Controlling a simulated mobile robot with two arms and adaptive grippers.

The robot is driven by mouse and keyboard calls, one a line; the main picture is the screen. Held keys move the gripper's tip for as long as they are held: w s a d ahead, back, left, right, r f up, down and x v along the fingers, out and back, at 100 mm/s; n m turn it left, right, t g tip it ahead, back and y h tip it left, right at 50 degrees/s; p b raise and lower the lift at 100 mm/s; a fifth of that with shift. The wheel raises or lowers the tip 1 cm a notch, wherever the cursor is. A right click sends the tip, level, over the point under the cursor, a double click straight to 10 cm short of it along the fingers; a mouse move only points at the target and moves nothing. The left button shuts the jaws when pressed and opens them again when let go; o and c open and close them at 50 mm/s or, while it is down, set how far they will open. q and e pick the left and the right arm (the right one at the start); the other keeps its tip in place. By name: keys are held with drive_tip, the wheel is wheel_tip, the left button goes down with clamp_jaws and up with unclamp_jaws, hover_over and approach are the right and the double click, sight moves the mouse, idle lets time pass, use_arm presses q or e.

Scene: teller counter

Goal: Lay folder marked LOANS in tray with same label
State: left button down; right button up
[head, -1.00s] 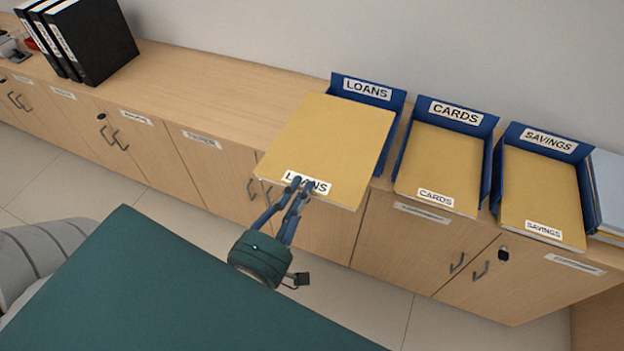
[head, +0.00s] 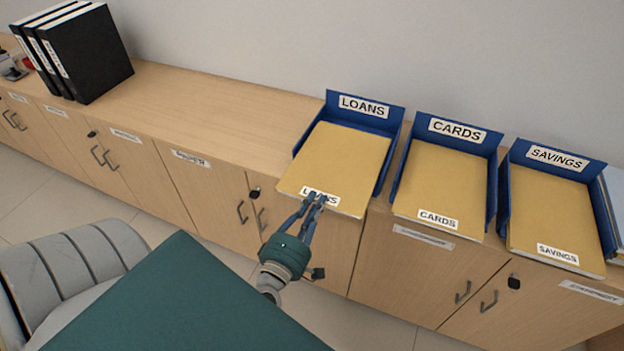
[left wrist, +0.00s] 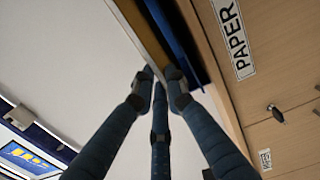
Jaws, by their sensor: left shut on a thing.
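The yellow LOANS folder (head: 338,160) lies in or just over the blue LOANS tray (head: 390,137), its front edge sticking out past the counter's front. The tray's back wall and right side show; its left side is largely hidden by the folder. My left gripper (head: 316,202) is shut on the folder's front edge, by its label. In the left wrist view its fingers (left wrist: 160,78) close on the folder's edge (left wrist: 143,35), beside the blue tray side (left wrist: 172,38). Whether the folder rests fully on the tray floor I cannot tell. My right gripper is not in view.
The CARDS tray (head: 493,185) and SAVINGS tray (head: 503,192) stand to the right, each with a yellow folder. Black binders (head: 88,52) stand at the far left. The counter (head: 200,110) between is clear. A grey chair (head: 70,265) stands at lower left.

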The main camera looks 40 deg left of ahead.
use_arm(q)
drive_tip(key=shift+w+a+f+b, duration=0.2)
drive_tip(key=shift+w+f+b, duration=0.3)
drive_tip(key=shift+w+f, duration=0.25)
drive_tip(key=shift+x, duration=2.8)
drive_tip(key=shift+s+f+b, duration=0.15)
drive_tip(key=shift+f+b, duration=0.25)
drive_tip(key=shift+f, duration=0.05)
drive_tip(key=c, duration=1.7)
unclamp_jaws()
drive_tip(key=shift+s+f, duration=0.1)
approach(325, 187)
drive_tip(key=f, duration=0.1)
drive_tip(key=s+f, duration=0.1)
drive_tip(key=shift+s+f, duration=0.2)
drive_tip(key=shift+f, duration=0.1)
